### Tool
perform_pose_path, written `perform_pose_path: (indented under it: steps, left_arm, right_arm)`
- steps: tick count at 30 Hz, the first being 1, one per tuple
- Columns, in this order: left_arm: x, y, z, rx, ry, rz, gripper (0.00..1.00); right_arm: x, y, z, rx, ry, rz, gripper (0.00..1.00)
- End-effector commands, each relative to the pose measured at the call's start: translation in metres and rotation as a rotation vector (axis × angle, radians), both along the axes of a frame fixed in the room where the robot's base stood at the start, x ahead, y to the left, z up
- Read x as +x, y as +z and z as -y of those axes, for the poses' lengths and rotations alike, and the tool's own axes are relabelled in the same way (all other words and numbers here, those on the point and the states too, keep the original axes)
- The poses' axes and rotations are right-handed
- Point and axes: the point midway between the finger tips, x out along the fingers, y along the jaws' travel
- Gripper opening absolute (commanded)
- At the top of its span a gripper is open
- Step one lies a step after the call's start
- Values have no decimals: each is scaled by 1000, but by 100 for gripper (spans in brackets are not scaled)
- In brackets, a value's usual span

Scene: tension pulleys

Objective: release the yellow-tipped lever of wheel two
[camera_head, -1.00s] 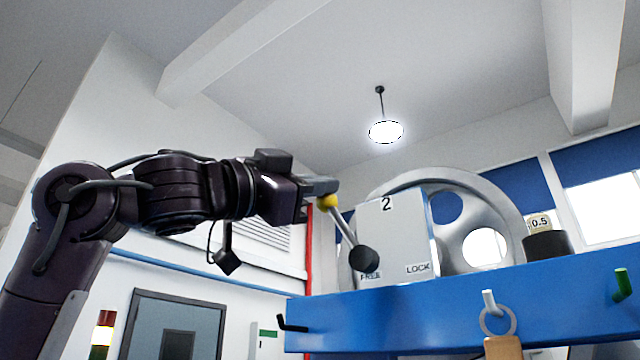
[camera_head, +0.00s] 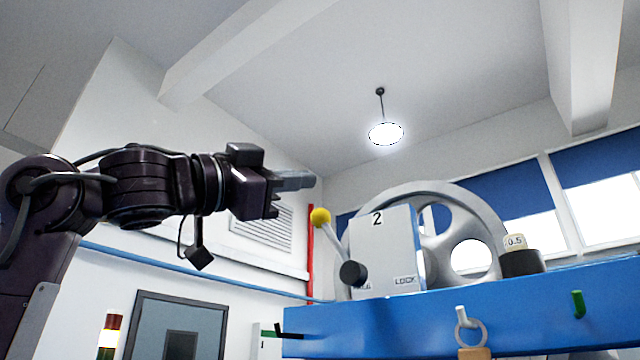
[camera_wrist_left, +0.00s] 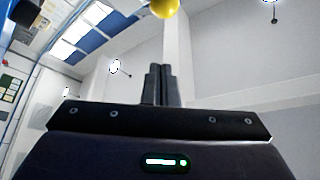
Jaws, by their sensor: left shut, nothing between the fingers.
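The lever of wheel two has a yellow ball tip (camera_head: 320,216) and a grey rod that runs down to a dark round pivot (camera_head: 353,273). It leans to the upper left, towards the FREE side of the white box (camera_head: 385,245) marked 2. Wheel two (camera_head: 458,230), silver and spoked, stands behind the box. My left gripper (camera_head: 312,180) is shut and empty, a little above the yellow tip and apart from it. In the left wrist view the shut fingers (camera_wrist_left: 162,85) point up, with the yellow ball (camera_wrist_left: 164,8) at the top edge. My right gripper is not in view.
A blue beam (camera_head: 420,325) carries the box and wheel. Several pegs stick out of it: one black, one green (camera_head: 578,304), and one white with a ring (camera_head: 470,334). A dark cylinder with a 0.5 weight (camera_head: 515,243) stands on the right. Space above is clear.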

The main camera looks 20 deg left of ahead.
Motion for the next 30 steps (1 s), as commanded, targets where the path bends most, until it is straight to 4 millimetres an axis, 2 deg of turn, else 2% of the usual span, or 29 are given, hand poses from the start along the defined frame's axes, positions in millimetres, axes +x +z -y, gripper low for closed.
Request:
perform_pose_path:
  steps: [1, 6, 9, 19, 30]
  left_arm:
    - [-8, -7, -7, -3, 1, 3, 0]
    - [-27, -14, -21, 0, 0, 2, 0]
    - [-33, -15, -25, 0, 0, 2, 0]
    - [-35, -15, -27, 0, -1, 1, 0]
    - [-35, -15, -27, 1, 0, 1, 0]
  right_arm:
    - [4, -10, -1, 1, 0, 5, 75]
    - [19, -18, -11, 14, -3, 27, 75]
    - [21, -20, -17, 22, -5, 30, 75]
    - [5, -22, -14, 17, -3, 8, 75]
    - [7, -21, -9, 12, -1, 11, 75]
